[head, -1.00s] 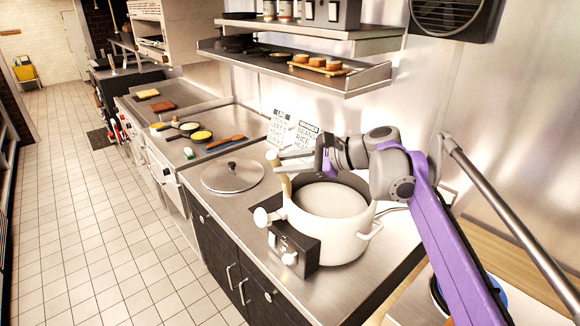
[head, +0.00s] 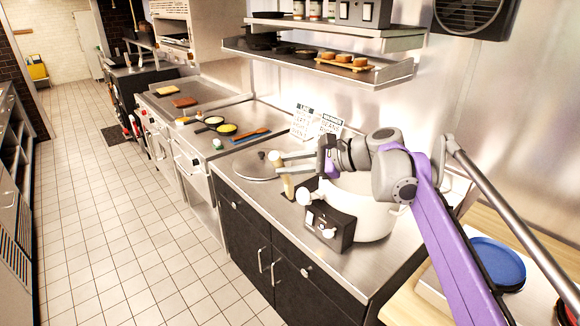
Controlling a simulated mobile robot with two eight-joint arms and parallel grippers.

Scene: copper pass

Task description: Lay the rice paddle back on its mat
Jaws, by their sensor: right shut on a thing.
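My right gripper (head: 284,163) is shut on a pale wooden piece, which I take as the rice paddle (head: 288,187). It hangs down from the fingers, just left of the white rice pot (head: 367,218), in front of the pot lid (head: 244,167). The fingers cover part of it, and its full shape is not clear. A blue strip (head: 236,141) lies farther along the steel top, with a brown wooden utensil (head: 252,135) on it. I cannot tell whether this strip is the paddle's mat. My left gripper is not in view.
Two sign cards (head: 317,122) stand behind the lid. Two small pans (head: 222,129) lie beyond the blue strip. A steel shelf (head: 310,66) overhangs the counter. A blue plate (head: 497,262) is at the right. The tiled floor (head: 135,230) at the left is clear.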

